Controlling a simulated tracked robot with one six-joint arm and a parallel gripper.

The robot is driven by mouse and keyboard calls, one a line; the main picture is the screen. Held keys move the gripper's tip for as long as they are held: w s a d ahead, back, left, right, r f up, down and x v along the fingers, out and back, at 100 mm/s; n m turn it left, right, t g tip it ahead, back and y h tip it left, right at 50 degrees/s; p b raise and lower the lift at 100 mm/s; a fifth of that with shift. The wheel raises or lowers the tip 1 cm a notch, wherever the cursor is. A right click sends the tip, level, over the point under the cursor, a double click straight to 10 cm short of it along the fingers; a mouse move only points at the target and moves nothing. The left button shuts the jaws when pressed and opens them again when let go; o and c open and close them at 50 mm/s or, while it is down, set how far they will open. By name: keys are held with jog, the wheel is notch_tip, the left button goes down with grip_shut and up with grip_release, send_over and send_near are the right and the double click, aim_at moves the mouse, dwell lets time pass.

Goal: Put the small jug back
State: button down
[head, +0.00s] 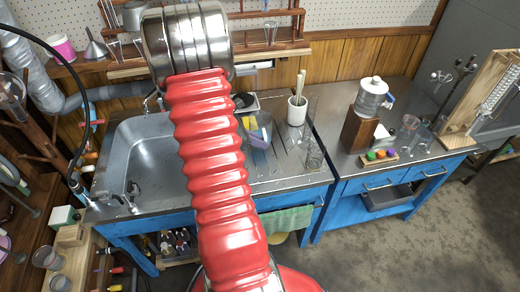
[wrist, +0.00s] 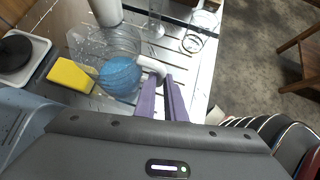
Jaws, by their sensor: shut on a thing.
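The small jug, a clear vessel (wrist: 103,40) with a rounded blue part (wrist: 120,78) and a white handle (wrist: 151,65), shows in the wrist view above the ribbed metal drainer. My gripper (wrist: 163,85) has purple fingers shut on the white handle. The jug looks tilted; whether it touches the drainer I cannot tell. In the head view the jug (head: 263,128) shows just right of my red arm, which hides part of it and most of the gripper.
A yellow sponge (wrist: 70,76) lies beside the jug. A white pot (head: 297,110) holding tools and a clear glass cylinder (head: 313,155) stand on the drainer. The sink (head: 150,160) is to the left. A second bench with a wooden block (head: 357,132) is to the right.

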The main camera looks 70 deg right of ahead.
jog(key=shift+f, duration=0.3)
jog(key=shift+f, duration=1.75)
jog(key=shift+f, duration=0.1)
jog(key=c, duration=1.8)
grip_release()
jog(key=v, duration=1.2)
jog(key=shift+w, duration=0.1)
